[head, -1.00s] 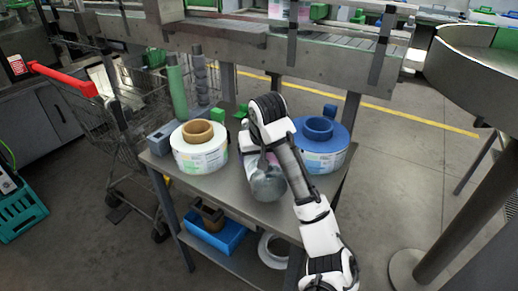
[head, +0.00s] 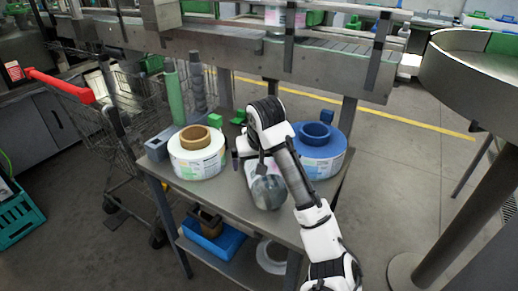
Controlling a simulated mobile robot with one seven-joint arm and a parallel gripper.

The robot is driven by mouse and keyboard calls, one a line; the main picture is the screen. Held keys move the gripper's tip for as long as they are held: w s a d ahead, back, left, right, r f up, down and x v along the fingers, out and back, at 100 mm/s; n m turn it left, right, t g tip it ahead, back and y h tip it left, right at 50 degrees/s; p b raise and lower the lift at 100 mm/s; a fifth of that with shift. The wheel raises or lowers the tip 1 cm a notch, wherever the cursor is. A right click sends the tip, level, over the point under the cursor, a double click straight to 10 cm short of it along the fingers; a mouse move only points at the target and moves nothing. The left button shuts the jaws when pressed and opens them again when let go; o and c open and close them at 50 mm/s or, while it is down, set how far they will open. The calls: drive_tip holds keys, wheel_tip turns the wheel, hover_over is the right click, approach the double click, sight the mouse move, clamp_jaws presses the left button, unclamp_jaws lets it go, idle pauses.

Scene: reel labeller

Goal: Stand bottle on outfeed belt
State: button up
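A bottle (head: 268,192) with a grey, rounded end and a pale pinkish label lies on its side on the steel cart top, its rounded end towards me. My gripper (head: 248,164) is low over the cart at the bottle's far part. One dark finger shows left of the bottle, another on or beside it. My arm covers part of the bottle, and I cannot tell whether the fingers touch it. A conveyor belt (head: 345,49) runs across the back, above cart height; which belt is the outfeed is not clear. A labelled container (head: 284,18) stands on it.
On the cart (head: 225,199) stand a white label reel (head: 197,160) at left and a blue-topped reel (head: 318,160) at right, close beside my arm. Green and grey rolls stand behind. A wire trolley (head: 118,110) is at left, a round steel table (head: 475,70) at right.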

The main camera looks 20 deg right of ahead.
drive_tip(key=p+v, duration=0.1)
drive_tip(key=v, duration=0.9)
drive_tip(key=shift+s, duration=0.1)
